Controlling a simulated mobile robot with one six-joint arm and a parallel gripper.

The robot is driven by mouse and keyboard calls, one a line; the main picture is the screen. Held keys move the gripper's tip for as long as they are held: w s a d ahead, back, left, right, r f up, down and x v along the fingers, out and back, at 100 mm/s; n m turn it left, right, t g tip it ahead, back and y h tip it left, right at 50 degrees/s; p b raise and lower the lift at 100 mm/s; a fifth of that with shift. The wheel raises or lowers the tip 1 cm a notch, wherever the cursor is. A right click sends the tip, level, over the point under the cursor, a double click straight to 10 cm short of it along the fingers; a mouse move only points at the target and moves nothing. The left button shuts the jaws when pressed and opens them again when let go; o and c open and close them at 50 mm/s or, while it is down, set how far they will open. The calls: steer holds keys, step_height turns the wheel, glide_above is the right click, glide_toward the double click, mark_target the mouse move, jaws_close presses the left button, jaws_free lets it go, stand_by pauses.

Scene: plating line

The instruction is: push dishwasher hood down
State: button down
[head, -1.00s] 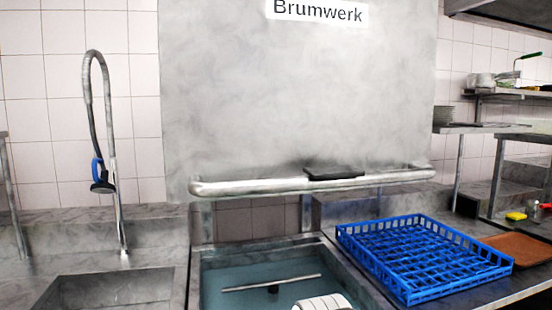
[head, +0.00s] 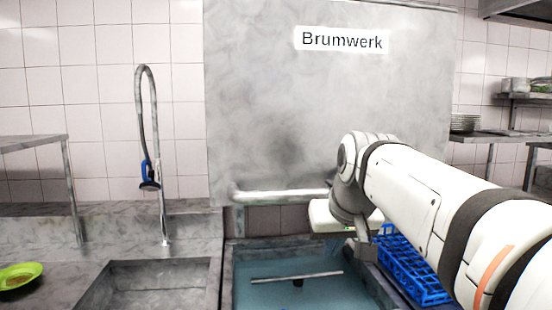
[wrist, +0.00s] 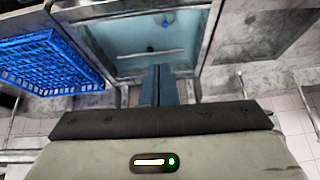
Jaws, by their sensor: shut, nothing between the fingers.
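The dishwasher hood (head: 270,110) is a large grey metal box labelled Brumwerk. It is raised, with an open gap between its lower edge and the blue-green wash tank (head: 320,268). A round metal handle bar (head: 275,197) runs along its front; my arm hides the right part.
A blue dish rack (head: 405,265) stands right of the tank, partly behind my arm. A sink (head: 145,285) and a hose tap (head: 150,110) are at left. A green plate (head: 18,275) lies at far left. Stacked plates (head: 464,122) sit on a right shelf.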

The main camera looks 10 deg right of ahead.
steer(key=w+d+r+t+p, duration=0.1)
steer(key=w+r+p, duration=0.1)
steer(key=r, duration=0.9)
steer(key=w+d+r+t+p, duration=0.2)
steer(key=r, duration=0.9)
steer(key=p, duration=0.1)
glide_above(330, 183)
steer(key=f, duration=0.6)
steer(key=shift+w+f, duration=0.25)
steer(key=shift+f, duration=0.15)
step_height(330, 183, down, 2)
steer(key=shift+s+d+f, duration=0.1)
steer(key=shift+f, duration=0.8)
